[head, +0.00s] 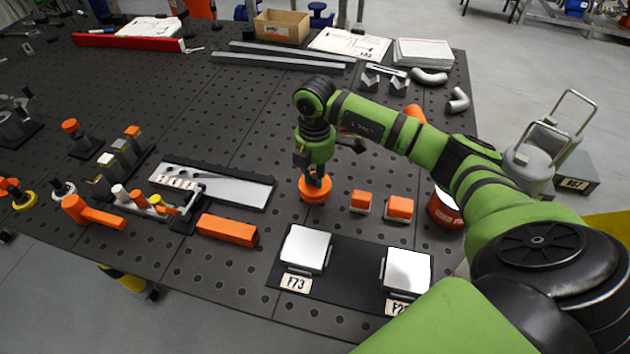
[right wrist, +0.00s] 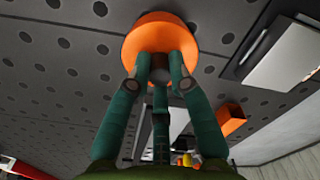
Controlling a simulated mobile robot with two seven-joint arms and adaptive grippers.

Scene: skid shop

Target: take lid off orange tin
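The round orange tin (head: 314,192) stands on the dark perforated table, near the middle of the head view. Its flat orange top fills the upper middle of the right wrist view (right wrist: 160,27), with a small dark knob (right wrist: 160,73) in its centre. My right gripper (head: 317,176) points straight down over the tin. In the right wrist view its dark green fingers (right wrist: 160,68) close in around the knob and appear to touch it. The seam between lid and tin cannot be made out. My left gripper is not in view.
Two small orange-topped blocks (head: 361,201) (head: 400,208) and a red can (head: 444,208) stand right of the tin. A black mat (head: 343,268) with two white-topped plates lies in front. An orange bar (head: 227,230) and a metal fixture (head: 215,186) lie left. The table behind the tin is mostly clear.

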